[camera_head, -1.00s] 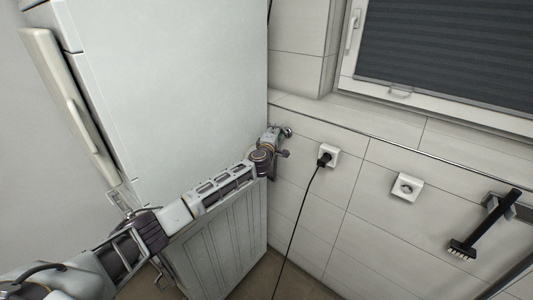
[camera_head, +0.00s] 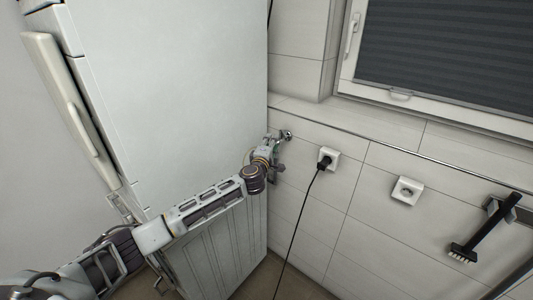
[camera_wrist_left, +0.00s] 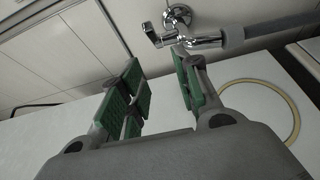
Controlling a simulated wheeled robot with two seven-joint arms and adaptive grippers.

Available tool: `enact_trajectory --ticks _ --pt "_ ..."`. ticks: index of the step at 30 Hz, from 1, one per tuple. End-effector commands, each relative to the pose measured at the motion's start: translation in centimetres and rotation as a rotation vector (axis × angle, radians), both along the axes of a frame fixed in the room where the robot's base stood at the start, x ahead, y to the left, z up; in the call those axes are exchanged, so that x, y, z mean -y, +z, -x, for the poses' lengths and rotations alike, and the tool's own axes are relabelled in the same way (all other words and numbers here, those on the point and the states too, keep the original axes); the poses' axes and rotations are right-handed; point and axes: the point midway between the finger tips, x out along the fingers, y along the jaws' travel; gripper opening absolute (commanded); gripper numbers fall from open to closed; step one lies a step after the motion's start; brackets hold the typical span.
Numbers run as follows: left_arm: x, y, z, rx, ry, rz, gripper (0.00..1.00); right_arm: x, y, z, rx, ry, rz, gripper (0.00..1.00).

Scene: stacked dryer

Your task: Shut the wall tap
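The wall tap (camera_wrist_left: 178,32) is chrome, with a small lever (camera_wrist_left: 151,34) on its left and a grey hose (camera_wrist_left: 265,26) leading right from its outlet. In the head view the tap (camera_head: 287,134) is a small shiny fitting on the tiled wall beside the white appliance. My left gripper (camera_wrist_left: 157,60) has green-padded fingers spread apart, with nothing between them. Its fingertips are just short of the tap in the wrist view, and the right finger's tip appears close to the outlet. In the head view the left gripper (camera_head: 275,146) is small and partly hidden by its wrist. My right gripper is not in view.
The tall white stacked appliance (camera_head: 175,90) stands left of the tap, close behind my left arm. A socket with a black plug and cord (camera_head: 328,159), an empty socket (camera_head: 407,191) and a hanging black brush (camera_head: 485,227) are on the wall to the right.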

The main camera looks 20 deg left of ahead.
Motion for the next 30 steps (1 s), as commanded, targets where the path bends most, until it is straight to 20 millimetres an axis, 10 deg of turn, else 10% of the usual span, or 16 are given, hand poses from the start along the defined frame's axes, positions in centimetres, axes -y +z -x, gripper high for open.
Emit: enact_trajectory --ticks 30 --pt "0.3 0.1 6.8 0.001 0.0 0.0 0.32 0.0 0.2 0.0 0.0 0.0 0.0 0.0"
